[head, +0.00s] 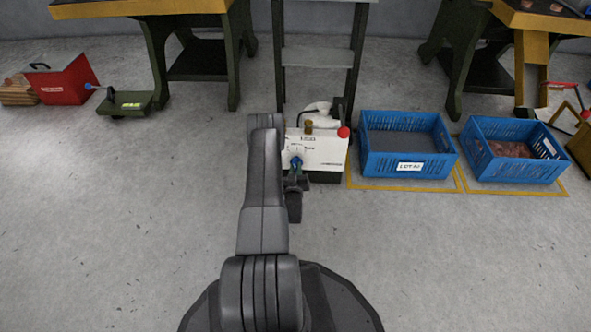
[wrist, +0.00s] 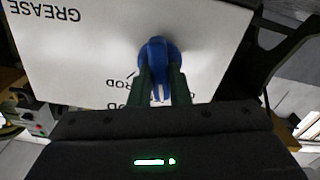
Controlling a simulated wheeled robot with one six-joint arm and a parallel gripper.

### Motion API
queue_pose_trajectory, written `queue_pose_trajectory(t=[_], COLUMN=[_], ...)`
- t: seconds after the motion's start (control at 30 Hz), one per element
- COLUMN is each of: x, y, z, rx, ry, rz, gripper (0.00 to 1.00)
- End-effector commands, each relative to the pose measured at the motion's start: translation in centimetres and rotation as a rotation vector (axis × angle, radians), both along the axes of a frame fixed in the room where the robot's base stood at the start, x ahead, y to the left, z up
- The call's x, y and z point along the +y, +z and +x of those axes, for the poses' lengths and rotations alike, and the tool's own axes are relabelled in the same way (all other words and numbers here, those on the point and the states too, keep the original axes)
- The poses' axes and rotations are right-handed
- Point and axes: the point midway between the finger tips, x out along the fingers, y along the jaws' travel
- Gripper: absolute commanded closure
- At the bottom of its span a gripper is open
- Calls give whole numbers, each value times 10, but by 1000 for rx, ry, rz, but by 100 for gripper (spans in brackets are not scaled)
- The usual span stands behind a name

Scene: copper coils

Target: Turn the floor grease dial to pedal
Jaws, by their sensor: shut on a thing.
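The floor grease unit is a white box (head: 322,152) with a dark base, standing on the floor in the middle of the head view. Its front panel (wrist: 85,50) fills the upper wrist view, upside down, with the word GREASE and the word ROD. The blue dial (wrist: 158,58) sits on this panel; it also shows in the head view (head: 296,161). My gripper (wrist: 161,84) is at the dial with its two green fingers on either side of the blue handle, shut on it. The lettering around the dial is partly hidden, and I cannot read a pedal mark.
Two blue crates (head: 408,141) (head: 514,150) stand to the right inside yellow floor lines. A dark rack (head: 318,55) rises behind the box. A red case (head: 68,82) and a green pedal (head: 125,102) lie at the left.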

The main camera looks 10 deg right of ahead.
Motion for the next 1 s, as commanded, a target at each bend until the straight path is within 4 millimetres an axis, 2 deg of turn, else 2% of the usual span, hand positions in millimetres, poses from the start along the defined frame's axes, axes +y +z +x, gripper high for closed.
queue_pose_trajectory(t=[0.43, 1.0], x=[-1, -1], y=[-1, -1], z=[-1, -1], rx=[-66, -76], ry=[0, 0], rz=[235, 273], gripper=[100, 100])
